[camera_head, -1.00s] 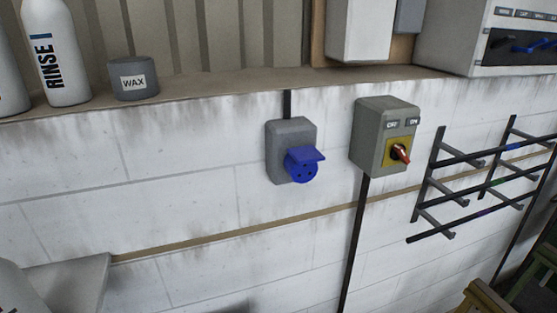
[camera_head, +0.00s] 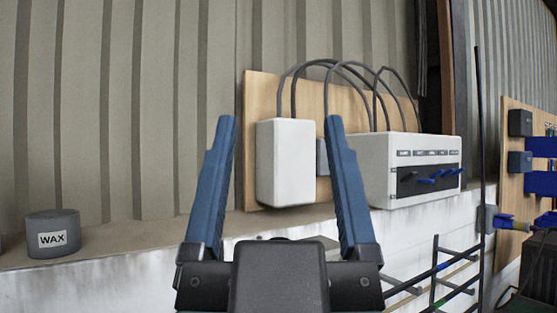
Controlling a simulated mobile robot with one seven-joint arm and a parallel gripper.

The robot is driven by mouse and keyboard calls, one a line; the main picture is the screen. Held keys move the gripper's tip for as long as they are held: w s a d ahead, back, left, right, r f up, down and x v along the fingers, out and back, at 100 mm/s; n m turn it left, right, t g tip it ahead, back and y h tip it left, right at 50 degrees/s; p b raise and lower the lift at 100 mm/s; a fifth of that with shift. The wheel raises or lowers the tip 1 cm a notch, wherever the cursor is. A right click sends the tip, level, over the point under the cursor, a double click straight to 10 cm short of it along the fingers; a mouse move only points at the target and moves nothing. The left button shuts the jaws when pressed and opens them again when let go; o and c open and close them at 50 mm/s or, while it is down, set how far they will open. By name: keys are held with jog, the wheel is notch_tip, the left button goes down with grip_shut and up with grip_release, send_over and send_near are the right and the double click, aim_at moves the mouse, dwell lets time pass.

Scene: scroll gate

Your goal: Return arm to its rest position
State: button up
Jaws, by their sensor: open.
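My gripper (camera_head: 281,128) shows in the head view at the lower middle, its two blue fingers pointing up and spread wide apart. Nothing is between the fingers; through the gap I see a white box (camera_head: 286,165) on a wooden board behind. My gripper's dark body covers part of the wall and ledge below. The rest of my arm is not clearly visible.
A grey wax tub (camera_head: 53,235) stands on the ledge (camera_head: 130,248) at left. A white panel with blue levers (camera_head: 424,165) is right of my gripper, with grey cables (camera_head: 335,68) above. A black wall rack (camera_head: 440,275) sits lower right.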

notch_tip(320, 180, down, 6)
jog(key=b, duration=0.5)
jog(key=shift+a+b, duration=0.15)
jog(key=shift+b, duration=0.2)
